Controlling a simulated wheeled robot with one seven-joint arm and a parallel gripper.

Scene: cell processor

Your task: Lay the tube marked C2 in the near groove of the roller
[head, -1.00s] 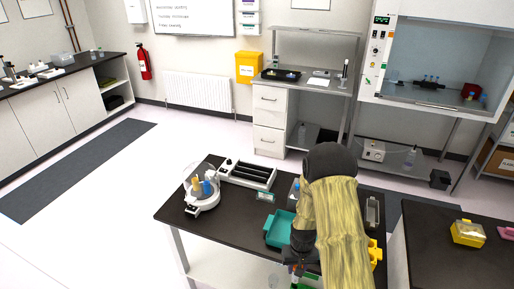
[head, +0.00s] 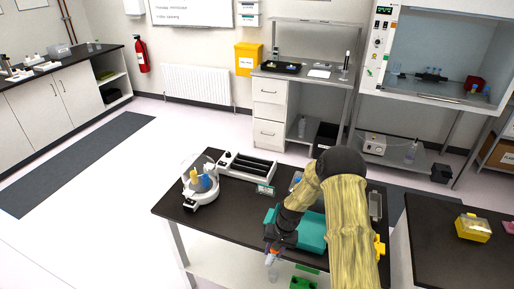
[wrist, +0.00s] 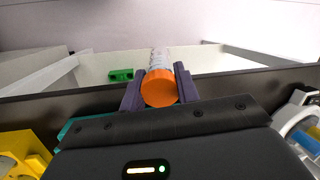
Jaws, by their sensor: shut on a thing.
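My gripper (head: 273,251) is shut on a tube with an orange cap (wrist: 160,88). In the wrist view the cap faces the camera between the two purple fingers, and the clear body points away. In the head view the tube (head: 272,270) hangs below my gripper at the bench's front edge. No C2 mark can be read. The roller (head: 250,165) is a white-framed device with dark rollers at the bench's back, apart from my gripper and farther away. Its grooves look empty. My arm covers part of the bench to the right.
A teal tray (head: 312,234) lies just right of my gripper. A round white centrifuge (head: 203,190) with its clear lid up stands left of the roller. A green block (head: 303,283) is low in front. The bench (head: 232,218) is bare between centrifuge and tray.

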